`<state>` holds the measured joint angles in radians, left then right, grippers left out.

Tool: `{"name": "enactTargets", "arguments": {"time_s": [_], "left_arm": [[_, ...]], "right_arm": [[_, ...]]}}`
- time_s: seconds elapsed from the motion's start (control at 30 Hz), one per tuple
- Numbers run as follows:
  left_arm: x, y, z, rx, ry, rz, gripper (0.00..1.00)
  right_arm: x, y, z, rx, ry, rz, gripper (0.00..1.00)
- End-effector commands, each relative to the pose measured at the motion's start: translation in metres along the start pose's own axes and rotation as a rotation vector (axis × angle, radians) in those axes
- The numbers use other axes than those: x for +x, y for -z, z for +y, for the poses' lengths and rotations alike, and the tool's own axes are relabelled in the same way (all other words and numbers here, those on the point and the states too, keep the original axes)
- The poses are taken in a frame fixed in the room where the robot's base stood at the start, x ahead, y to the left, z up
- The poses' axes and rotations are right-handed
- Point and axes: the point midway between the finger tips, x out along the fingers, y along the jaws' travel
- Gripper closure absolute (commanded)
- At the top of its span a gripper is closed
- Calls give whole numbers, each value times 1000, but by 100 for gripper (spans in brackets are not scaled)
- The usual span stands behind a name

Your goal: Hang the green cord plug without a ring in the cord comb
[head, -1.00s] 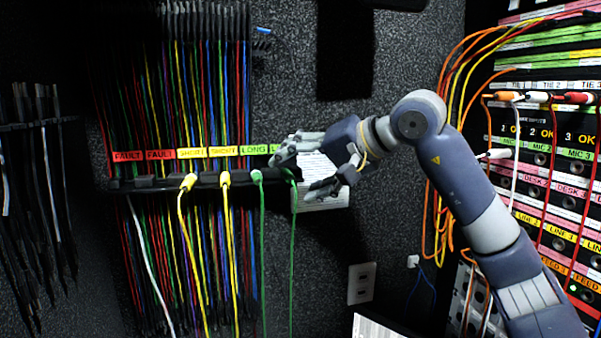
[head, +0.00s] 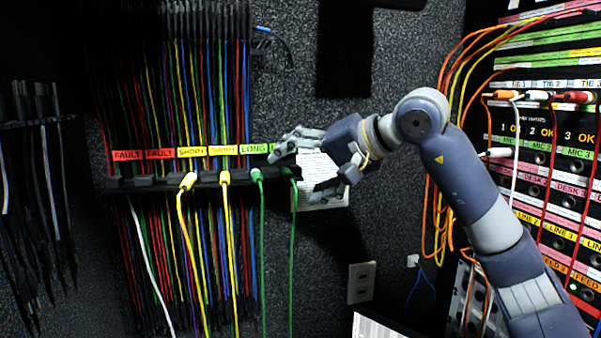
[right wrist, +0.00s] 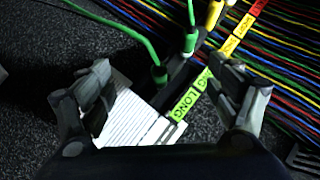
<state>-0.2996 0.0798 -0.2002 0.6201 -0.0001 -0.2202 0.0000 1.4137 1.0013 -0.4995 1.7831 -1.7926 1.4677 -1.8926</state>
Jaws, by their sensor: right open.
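The black cord comb (head: 150,184) runs across the dark wall under coloured labels. A green plug (head: 290,173), with no ring that I can make out, sits in the comb at its right end under a green LONG label, its green cord hanging down. In the right wrist view this plug (right wrist: 159,74) shows upright in the comb. Another green plug (head: 257,176), with a pale band at its top, hangs one place to the left. My right gripper (head: 302,170) is open around the right end of the comb, its fingers apart from the plug. My left gripper is out of view.
Two yellow plugs (head: 188,181) hang further left in the comb. A white paper sheet (head: 318,182) is on the wall behind my right gripper. A patch panel (head: 545,170) with plugged cords stands on the right. Bundled cords (head: 210,95) hang behind the comb.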

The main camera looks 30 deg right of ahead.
Motion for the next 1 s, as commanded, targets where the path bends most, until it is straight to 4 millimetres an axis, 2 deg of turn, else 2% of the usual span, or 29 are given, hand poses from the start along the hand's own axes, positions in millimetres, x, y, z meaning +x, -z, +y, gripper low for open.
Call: {"name": "enactTargets", "arguments": {"time_s": [0.87, 1.0], "left_arm": [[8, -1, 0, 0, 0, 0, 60], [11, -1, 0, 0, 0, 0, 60]], "right_arm": [[-18, -18, 0, 0, 0, 1, 17], [-25, -25, 1, -1, 0, 1, 17]]}}
